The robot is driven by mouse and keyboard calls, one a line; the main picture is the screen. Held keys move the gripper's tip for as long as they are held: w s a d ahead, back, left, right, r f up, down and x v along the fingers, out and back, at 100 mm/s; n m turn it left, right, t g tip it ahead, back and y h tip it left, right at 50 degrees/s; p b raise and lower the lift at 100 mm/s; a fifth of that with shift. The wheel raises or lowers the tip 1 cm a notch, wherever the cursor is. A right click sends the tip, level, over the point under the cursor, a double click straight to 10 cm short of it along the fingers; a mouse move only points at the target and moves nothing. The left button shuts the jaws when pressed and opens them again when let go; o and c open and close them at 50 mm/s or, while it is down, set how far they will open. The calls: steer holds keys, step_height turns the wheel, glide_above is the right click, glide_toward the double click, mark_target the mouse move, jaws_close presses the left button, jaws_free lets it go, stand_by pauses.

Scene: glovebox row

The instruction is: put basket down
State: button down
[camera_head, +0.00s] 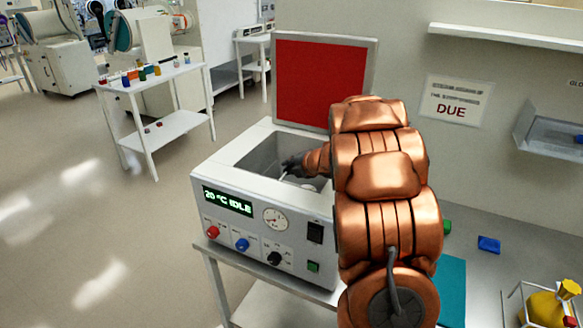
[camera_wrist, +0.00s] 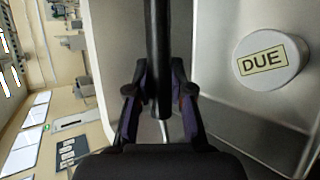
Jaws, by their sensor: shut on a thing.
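The white bath unit (camera_head: 262,240) stands on the bench with its red-faced lid (camera_head: 325,85) raised and its grey well (camera_head: 262,155) open. My gripper (camera_head: 293,165) reaches down into the well. In the wrist view my gripper (camera_wrist: 162,105) is shut on a dark bar, which appears to be the handle of the basket (camera_wrist: 157,50). The rest of the basket is mostly hidden by my arm and fingers, so I cannot tell whether it touches the well floor. A round white container (camera_wrist: 270,60) labelled DUE lies to the right of the fingers.
The unit's front has a display reading 20 °C IDLE, a gauge and knobs. On the bench at right are a blue block (camera_head: 489,244), a teal mat (camera_head: 452,285) and a rack with a yellow flask (camera_head: 545,308). A white side table (camera_head: 160,75) stands far left.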

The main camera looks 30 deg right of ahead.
steer(key=shift+f, duration=0.2)
steer(key=c, duration=1)
jaws_free()
steer(key=shift+c, duration=0.2)
steer(key=shift+r, duration=0.2)
steer(key=shift+s+r, duration=0.15)
steer(key=shift+s, duration=0.05)
steer(key=b+v, duration=0.2)
steer(key=v, duration=0.9)
steer(key=shift+s, duration=0.3)
steer(key=shift+r, duration=0.1)
